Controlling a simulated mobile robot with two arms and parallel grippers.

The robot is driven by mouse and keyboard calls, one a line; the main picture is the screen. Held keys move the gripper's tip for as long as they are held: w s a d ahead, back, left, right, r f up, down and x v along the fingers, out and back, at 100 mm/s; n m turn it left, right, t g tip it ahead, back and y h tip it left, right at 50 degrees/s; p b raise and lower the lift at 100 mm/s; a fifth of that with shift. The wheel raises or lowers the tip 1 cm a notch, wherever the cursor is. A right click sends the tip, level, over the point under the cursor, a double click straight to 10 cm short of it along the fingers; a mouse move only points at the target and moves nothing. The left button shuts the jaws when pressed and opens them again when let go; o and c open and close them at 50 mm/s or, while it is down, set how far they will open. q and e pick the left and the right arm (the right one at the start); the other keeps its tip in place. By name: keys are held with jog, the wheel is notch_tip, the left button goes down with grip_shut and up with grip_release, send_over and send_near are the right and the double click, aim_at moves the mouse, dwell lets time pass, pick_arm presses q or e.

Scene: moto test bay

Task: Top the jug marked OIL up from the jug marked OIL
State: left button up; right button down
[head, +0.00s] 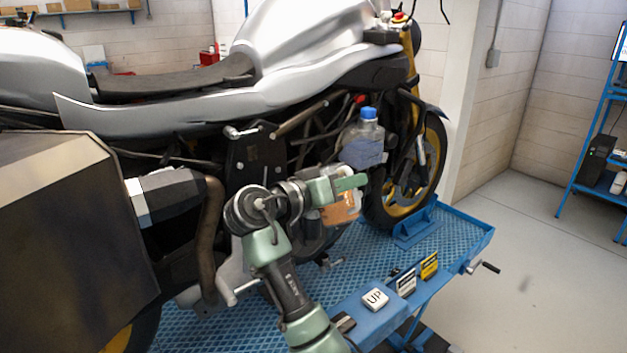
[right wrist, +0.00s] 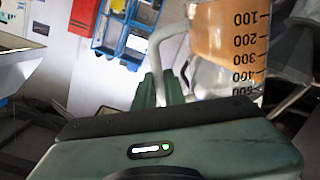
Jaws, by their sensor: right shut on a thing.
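A clear jug (head: 342,208) with orange liquid in its lower part is held upright beside the motorcycle. I cannot read OIL on either vessel. My left gripper is not in view.
The silver motorcycle (head: 262,60) stands on a blue lift deck (head: 440,240). A large dark box (head: 60,240) fills the left side.

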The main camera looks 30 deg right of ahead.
jog(key=shift+w+r, duration=0.3)
jog(key=shift+w, duration=0.05)
dwell(1.3)
jog(key=shift+w+r+n+g+p, duration=0.3)
jog(key=shift+w+r+n+p, duration=0.25)
jog(key=shift+n+p, duration=0.4)
dwell(3.0)
jog(key=shift+w+d+r+n, duration=0.1)
jog(key=shift+w+r+n, duration=0.05)
jog(key=shift+r+n, duration=0.3)
dwell(2.0)
